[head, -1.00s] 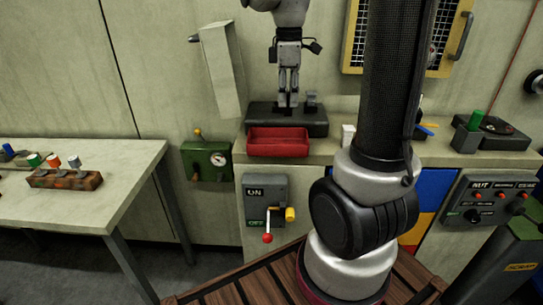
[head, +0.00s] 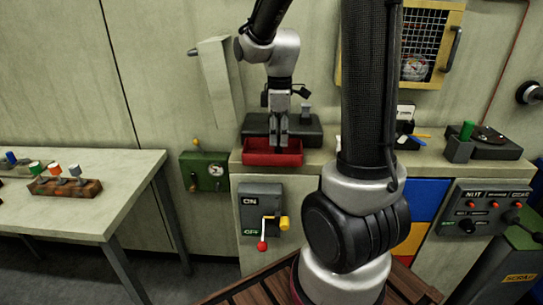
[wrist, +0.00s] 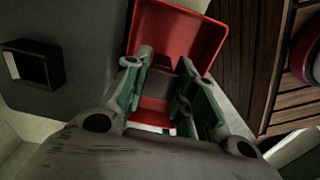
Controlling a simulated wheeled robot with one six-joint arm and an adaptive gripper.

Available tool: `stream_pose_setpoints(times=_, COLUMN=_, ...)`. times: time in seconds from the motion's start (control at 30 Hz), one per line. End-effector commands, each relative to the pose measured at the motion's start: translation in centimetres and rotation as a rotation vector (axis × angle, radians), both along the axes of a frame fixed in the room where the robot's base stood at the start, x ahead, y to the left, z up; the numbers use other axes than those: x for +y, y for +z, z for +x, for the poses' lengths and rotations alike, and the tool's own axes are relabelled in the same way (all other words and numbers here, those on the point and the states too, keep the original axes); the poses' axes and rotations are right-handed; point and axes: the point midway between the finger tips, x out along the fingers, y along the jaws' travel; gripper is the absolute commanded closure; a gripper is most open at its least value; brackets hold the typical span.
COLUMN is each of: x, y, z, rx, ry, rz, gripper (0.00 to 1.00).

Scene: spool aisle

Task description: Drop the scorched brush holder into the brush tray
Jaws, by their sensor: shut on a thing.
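The brush tray is the red open tray (head: 258,159) on the counter in the head view; it also shows in the wrist view (wrist: 206,28). My gripper (head: 278,144) points down, with its fingertips at or just inside the tray's opening. In the wrist view my gripper's green-padded fingers (wrist: 166,68) are shut on a small dark grey piece (wrist: 154,102), which I take for the scorched brush holder. The fingers hide most of it, and I cannot tell whether it touches the tray floor.
A dark block (head: 310,132) stands right behind the tray. A grey ON/OFF switch box (head: 262,203) with a red-knobbed lever is below it on the counter front. A green box with a gauge (head: 204,171) is to the left. A table (head: 80,214) stands further left.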

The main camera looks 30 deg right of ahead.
Motion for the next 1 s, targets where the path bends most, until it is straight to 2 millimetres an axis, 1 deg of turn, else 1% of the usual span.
stream_pose_setpoints(times=0.07, x=0.0, y=0.0, z=0.0, rx=0.000, ry=0.000, rz=0.000, gripper=0.97)
stream_pose_setpoints(times=0.1, x=0.0, y=0.0, z=0.0, rx=0.000, ry=0.000, rz=0.000, gripper=0.70)
stream_pose_setpoints(times=0.17, x=0.0, y=0.0, z=0.0, rx=0.000, ry=0.000, rz=0.000, gripper=0.59)
stream_pose_setpoints(times=0.2, x=0.0, y=0.0, z=0.0, rx=0.000, ry=0.000, rz=0.000, gripper=0.51)
stream_pose_setpoints(times=0.23, x=0.0, y=0.0, z=0.0, rx=0.000, ry=0.000, rz=0.000, gripper=0.48)
stream_pose_setpoints(times=0.5, x=0.0, y=0.1, z=0.0, rx=0.000, ry=0.000, rz=0.000, gripper=0.48)
stream_pose_setpoints(times=0.57, x=0.0, y=0.3, z=0.0, rx=-0.001, ry=0.000, rz=-0.001, gripper=0.48)
stream_pose_setpoints(times=0.63, x=0.0, y=0.9, z=0.1, rx=-0.002, ry=0.000, rz=0.000, gripper=0.48)
stream_pose_setpoints(times=0.77, x=0.0, y=3.1, z=0.1, rx=-0.004, ry=0.000, rz=-0.001, gripper=0.48)
stream_pose_setpoints(times=1.0, x=0.0, y=8.5, z=0.1, rx=-0.004, ry=0.000, rz=-0.001, gripper=0.48)
